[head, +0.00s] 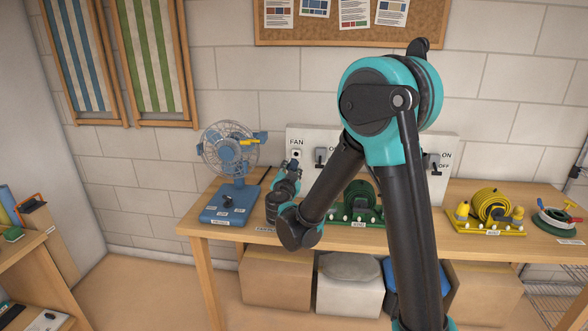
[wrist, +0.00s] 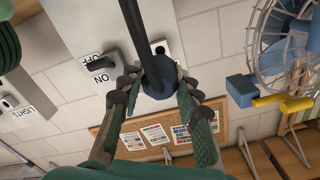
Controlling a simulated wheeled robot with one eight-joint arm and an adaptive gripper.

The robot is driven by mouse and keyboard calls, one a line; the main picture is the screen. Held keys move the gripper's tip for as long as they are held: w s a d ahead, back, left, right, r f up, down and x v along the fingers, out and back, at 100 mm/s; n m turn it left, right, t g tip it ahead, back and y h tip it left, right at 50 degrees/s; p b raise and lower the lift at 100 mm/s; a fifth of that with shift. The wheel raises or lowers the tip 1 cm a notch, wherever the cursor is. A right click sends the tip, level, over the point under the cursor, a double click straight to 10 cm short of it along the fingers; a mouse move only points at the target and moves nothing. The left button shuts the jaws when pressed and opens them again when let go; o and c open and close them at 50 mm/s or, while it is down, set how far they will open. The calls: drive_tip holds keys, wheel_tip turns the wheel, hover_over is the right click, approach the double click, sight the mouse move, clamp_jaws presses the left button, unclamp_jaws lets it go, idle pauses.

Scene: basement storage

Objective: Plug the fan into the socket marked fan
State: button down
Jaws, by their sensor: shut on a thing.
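The blue desk fan (head: 230,160) stands on the left part of the wooden table. The socket marked FAN (head: 296,155) is on the left end of the white wall panel. My gripper (head: 293,168) is in front of the panel, just below that socket. In the wrist view, which looks upside down, my gripper (wrist: 157,88) is shut on a dark blue plug (wrist: 158,76) with a thick black cord (wrist: 136,25). The white socket (wrist: 160,48) shows uncovered beside the plug. I cannot tell the gap between plug and panel.
An ON/OFF switch (head: 320,157) is right of the socket; another switch (head: 434,162) is at the panel's right end. A green cord reel (head: 358,203) and a yellow one (head: 490,208) stand on the table (head: 262,232). A corkboard (head: 350,37) hangs above.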

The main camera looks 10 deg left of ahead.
drive_tip(key=shift+w+d, duration=0.1)
drive_tip(key=shift+w, duration=2.75)
drive_tip(key=shift+w, duration=1.4)
drive_tip(key=c, duration=1)
unclamp_jaws()
approach(294, 161)
drive_tip(key=w, duration=0.1)
drive_tip(key=w+f, duration=0.1)
drive_tip(key=w, duration=0.1)
drive_tip(key=w+f, duration=0.1)
drive_tip(key=shift+w, duration=0.4)
